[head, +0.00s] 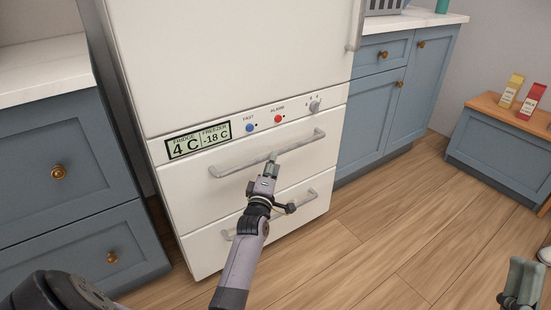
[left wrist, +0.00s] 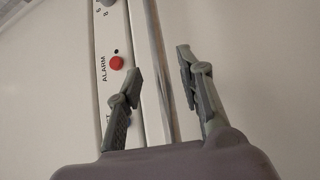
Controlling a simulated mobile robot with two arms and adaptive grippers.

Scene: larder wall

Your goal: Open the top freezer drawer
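The top freezer drawer (head: 192,200) is a white front below the fridge's control strip, and it looks closed. Its long grey bar handle (head: 232,168) runs across its upper part; in the left wrist view the handle (left wrist: 158,60) passes between the fingers. My left gripper (head: 272,160) is at the middle of this handle, with its fingers (left wrist: 160,68) apart on either side of the bar. A gap shows beside the bar, so it is not clamped. Part of my right gripper (head: 522,280) shows at the lower right, away from the fridge; its opening cannot be made out.
The control strip has a display (head: 198,140), a blue button (head: 249,127), a red alarm button (head: 278,119) and a knob (head: 315,106). A lower drawer handle (head: 305,198) is partly behind my arm. Blue cabinets (head: 85,185) flank the fridge. Wooden floor (head: 370,235) in front is clear.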

